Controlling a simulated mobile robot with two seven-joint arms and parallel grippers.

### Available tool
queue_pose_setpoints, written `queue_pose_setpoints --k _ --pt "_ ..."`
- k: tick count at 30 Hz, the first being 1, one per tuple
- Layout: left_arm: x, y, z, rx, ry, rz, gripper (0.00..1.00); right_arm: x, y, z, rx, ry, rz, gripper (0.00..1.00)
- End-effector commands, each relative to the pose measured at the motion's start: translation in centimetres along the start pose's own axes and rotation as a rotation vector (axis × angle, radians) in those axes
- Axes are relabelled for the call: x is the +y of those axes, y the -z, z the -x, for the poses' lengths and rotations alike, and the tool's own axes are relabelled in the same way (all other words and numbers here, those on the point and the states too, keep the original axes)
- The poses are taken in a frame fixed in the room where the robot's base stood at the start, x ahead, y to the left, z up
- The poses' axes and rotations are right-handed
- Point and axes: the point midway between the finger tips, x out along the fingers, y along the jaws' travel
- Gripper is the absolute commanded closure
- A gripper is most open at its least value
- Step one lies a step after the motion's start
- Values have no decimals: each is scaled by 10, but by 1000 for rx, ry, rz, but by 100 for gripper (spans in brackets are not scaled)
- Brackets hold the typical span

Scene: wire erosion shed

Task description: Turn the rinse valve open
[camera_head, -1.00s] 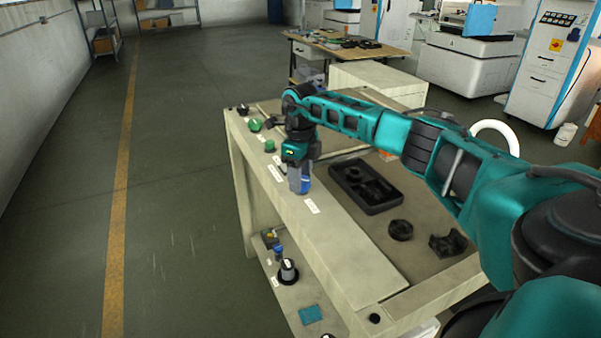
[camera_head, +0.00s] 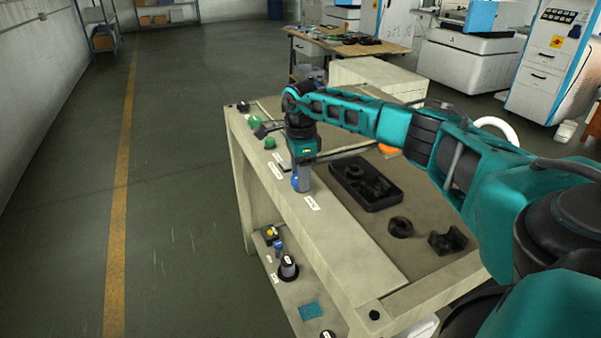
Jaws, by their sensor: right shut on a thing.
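My right gripper (camera_head: 302,184) points down at the front ledge of the bench, at the end of the teal and black arm that comes in from the right. It is shut on a small blue part (camera_head: 295,183), which I take to be the rinse valve's handle. Most of the handle is hidden by the grey fingers, and only a blue edge shows at their left. A white label (camera_head: 312,203), too small to read, lies beside the fingers. My left gripper is out of view.
The bench (camera_head: 350,262) carries green knobs (camera_head: 269,143) farther along the ledge. A black tray (camera_head: 364,197) and two black parts (camera_head: 400,227) lie right of the gripper. A lower shelf (camera_head: 290,292) holds a black knob (camera_head: 288,267). The floor at left is clear.

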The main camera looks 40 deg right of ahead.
Motion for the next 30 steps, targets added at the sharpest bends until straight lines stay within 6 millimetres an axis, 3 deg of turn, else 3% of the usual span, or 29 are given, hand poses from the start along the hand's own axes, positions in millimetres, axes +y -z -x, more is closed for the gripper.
queue_pose_setpoints --k 17,18,25,30 --pt "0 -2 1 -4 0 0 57 -1 -1 1 -3 3 36 80" --pt "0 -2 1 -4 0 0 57 -1 -1 1 -3 3 36 48" --pt "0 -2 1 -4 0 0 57 0 -1 1 -2 2 34 26" --pt "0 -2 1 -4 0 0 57 0 0 0 -1 1 33 24"
